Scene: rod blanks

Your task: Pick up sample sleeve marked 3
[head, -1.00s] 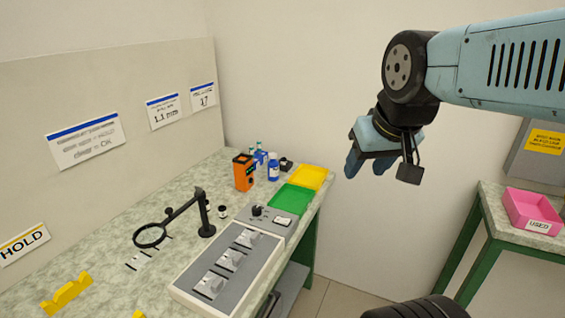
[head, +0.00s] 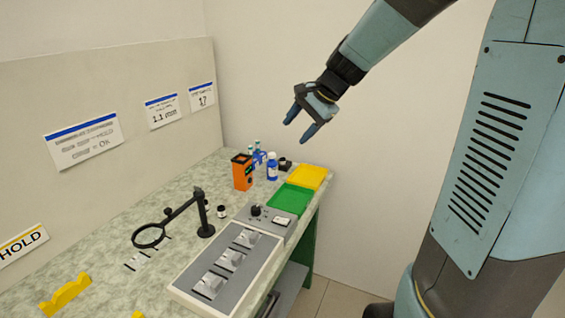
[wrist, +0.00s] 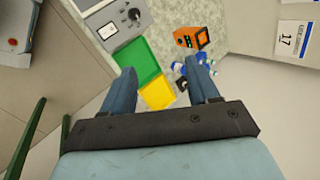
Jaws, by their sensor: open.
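A grey tray with a pale rim (head: 183,288) lies at the front of the bench. Three small clear sleeves sit in it in a row: a far one (head: 246,238), a middle one (head: 231,260) and a near one (head: 210,286). Their markings are too small to read, so I cannot tell which is 3. My gripper (head: 298,130) is open and empty, high above the far end of the bench, well away from the sleeves. In the wrist view its two fingers (wrist: 163,70) are spread apart with nothing between them. No sleeve can be made out there.
A green tray (head: 289,199) and a yellow tray (head: 307,177) lie at the bench's far right. An orange device (head: 242,173) and blue bottles (head: 272,167) stand behind them. A grey box with a knob (head: 280,227) adjoins the sleeve tray. A magnifier on a stand (head: 204,215) rises left of it.

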